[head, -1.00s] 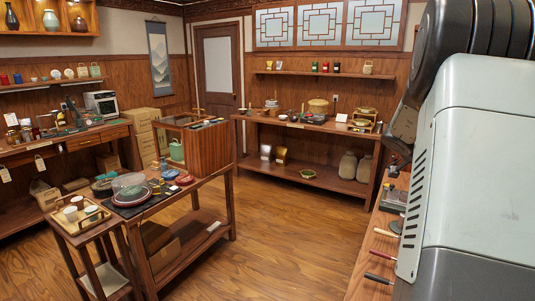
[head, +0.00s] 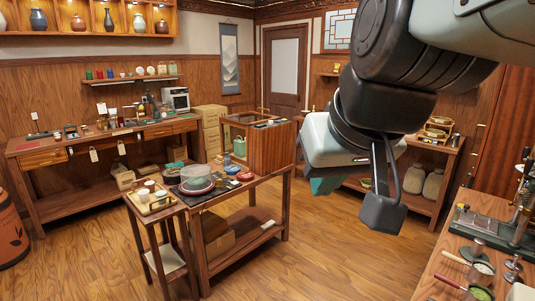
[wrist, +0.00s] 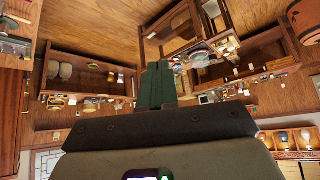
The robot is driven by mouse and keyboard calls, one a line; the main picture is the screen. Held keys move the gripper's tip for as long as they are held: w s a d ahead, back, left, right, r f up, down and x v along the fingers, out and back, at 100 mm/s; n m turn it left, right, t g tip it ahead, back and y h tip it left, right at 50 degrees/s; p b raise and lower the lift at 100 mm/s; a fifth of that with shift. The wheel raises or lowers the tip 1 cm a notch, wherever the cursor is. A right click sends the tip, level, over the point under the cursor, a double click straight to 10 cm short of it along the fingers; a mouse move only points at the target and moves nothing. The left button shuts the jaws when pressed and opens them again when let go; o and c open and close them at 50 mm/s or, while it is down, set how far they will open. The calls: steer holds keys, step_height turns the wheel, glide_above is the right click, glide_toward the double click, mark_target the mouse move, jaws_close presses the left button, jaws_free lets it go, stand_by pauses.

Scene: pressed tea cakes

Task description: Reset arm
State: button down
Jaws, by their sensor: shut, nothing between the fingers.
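My gripper (wrist: 157,85) shows in the wrist view as two dark green fingers pressed together with nothing between them. In the head view its green fingertips (head: 326,185) show below the pale wrist housing, at the upper right of the middle. It hangs in the air in front of the back shelf bench and touches nothing that I can see. The wrist view shows the room upside down, with tables and floor above the fingers.
A long bench (head: 95,145) lines the left wall. A counter (head: 440,272) is at right. Floor between is open.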

steer(key=s+d+f+m+g+h, duration=0.1)
steer(key=s+d+f, duration=0.2)
steer(key=s, duration=0.5)
steer(key=shift+s+d+f+m+g, duration=0.25)
steer(key=shift+s+f+m+g, duration=0.05)
steer(key=shift+f, duration=0.55)
